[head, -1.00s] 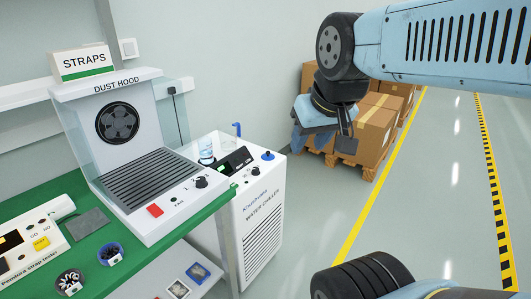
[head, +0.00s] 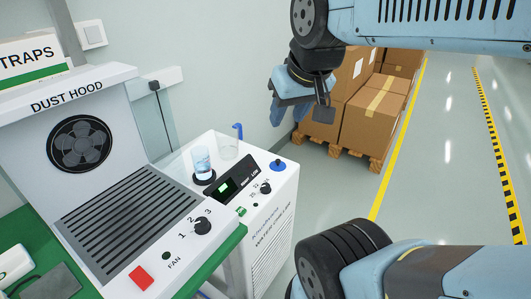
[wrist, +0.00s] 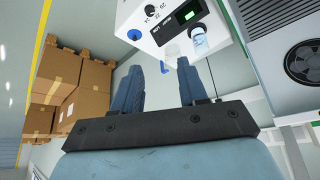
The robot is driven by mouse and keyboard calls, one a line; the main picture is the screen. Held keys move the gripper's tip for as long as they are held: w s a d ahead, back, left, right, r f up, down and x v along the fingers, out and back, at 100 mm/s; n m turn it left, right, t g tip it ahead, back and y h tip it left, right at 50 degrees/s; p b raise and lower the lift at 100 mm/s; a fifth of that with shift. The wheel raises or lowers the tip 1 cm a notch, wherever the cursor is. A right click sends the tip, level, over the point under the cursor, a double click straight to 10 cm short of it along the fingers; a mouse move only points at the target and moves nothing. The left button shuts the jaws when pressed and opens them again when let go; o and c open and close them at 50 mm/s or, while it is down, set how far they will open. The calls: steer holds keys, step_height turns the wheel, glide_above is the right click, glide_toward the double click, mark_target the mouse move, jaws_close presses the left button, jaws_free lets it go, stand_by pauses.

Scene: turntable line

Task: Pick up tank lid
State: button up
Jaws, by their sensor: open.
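The tank lid appears to be the round blue cap with a raised knob (head: 278,166), on the top right corner of the white water chiller (head: 262,225). The blue cap also shows in the wrist view (wrist: 134,34), beyond and to the left of the fingertips. My gripper (head: 283,112) is open and empty, in the air above and behind the chiller, apart from the cap. In the wrist view its two blue fingers (wrist: 160,70) stand wide apart with nothing between them.
A glass of water (head: 202,161), a clear cylinder (head: 228,148) and a blue pipe (head: 238,131) stand on the chiller's back left. The dust hood (head: 80,95) is to the left. Stacked cartons (head: 372,122) on pallets stand behind right. The floor at right is clear.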

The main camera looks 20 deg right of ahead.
steer(key=shift+w+a, duration=0.1)
steer(key=shift+w, duration=0.15)
